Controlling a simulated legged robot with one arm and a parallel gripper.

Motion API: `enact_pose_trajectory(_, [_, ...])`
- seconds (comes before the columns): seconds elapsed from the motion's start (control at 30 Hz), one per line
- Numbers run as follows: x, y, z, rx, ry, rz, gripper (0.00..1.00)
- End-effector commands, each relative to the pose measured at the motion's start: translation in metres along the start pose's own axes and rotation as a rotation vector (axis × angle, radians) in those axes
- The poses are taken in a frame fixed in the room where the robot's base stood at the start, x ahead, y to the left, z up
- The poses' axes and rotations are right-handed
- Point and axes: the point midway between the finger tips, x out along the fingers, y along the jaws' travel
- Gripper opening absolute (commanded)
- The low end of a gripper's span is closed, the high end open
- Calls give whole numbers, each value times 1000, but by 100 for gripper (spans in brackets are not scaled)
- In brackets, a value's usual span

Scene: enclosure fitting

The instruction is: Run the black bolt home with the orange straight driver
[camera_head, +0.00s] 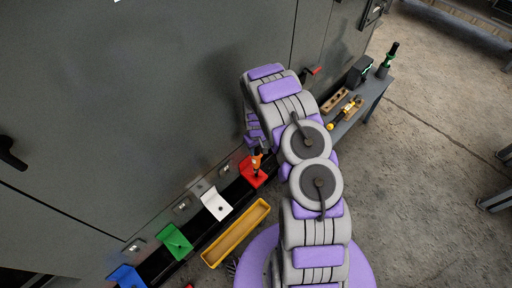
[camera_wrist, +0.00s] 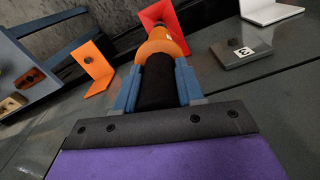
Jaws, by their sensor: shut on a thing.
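The orange driver (camera_wrist: 166,44) has a dark grip (camera_wrist: 157,82), held between the blue fingers of my gripper (camera_wrist: 156,88). Its orange end points away from the wrist, towards the red bracket (camera_wrist: 160,16). In the head view the driver (camera_head: 257,160) is upright over the red bracket (camera_head: 249,178), and my gripper is mostly hidden behind my arm. I cannot make out the black bolt at the red bracket. An orange bracket (camera_wrist: 97,68) with a dark round spot stands at the left.
White (camera_head: 215,205), green (camera_head: 175,242) and blue (camera_head: 127,277) brackets stand in a row along the grey cabinet (camera_head: 150,90). A yellow tray (camera_head: 236,232) lies in front. A bench (camera_head: 368,101) at the right holds blocks and a green-black tool. Open floor lies to the right.

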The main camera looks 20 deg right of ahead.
Motion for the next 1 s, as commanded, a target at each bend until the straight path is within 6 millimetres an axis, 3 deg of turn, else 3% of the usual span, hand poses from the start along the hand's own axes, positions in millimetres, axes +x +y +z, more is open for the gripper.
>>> enact_pose_trajectory(0.5, [29,0,-2,-2,3,2,0])
enact_pose_trajectory(1.0, [32,1,-2,-1,3,2,0])
